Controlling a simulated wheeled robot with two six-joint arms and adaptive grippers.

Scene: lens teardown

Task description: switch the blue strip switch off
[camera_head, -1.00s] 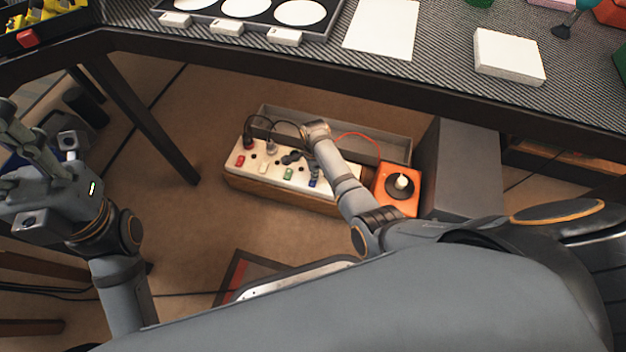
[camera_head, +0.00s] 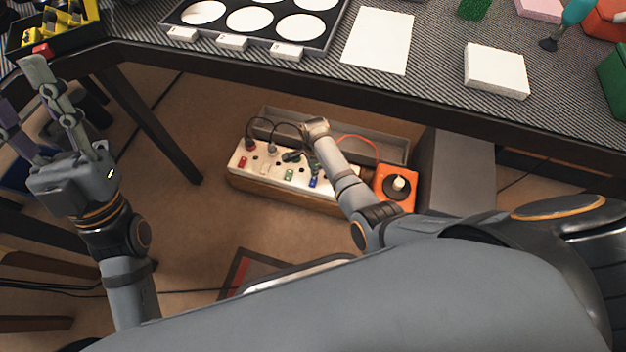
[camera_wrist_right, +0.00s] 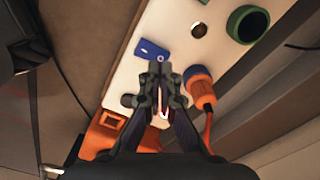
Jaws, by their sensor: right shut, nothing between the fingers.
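The blue switch (camera_head: 313,182) sits near the right end of the white power strip (camera_head: 258,174), below the bench. It also shows in the right wrist view (camera_wrist_right: 151,49). My right gripper (camera_head: 291,156) reaches down over the strip. In the wrist view its closed, empty fingertips (camera_wrist_right: 160,68) are right by the blue switch's near edge. I cannot tell whether they touch it, or which way the switch is set. My left gripper (camera_head: 22,92) is raised at the left, fingers apart and empty, far from the strip.
Red (camera_head: 242,161) and green (camera_head: 289,175) switches share the strip. An orange plug (camera_wrist_right: 200,84) sits close beside my right fingers. The bench edge (camera_head: 300,80) overhangs behind.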

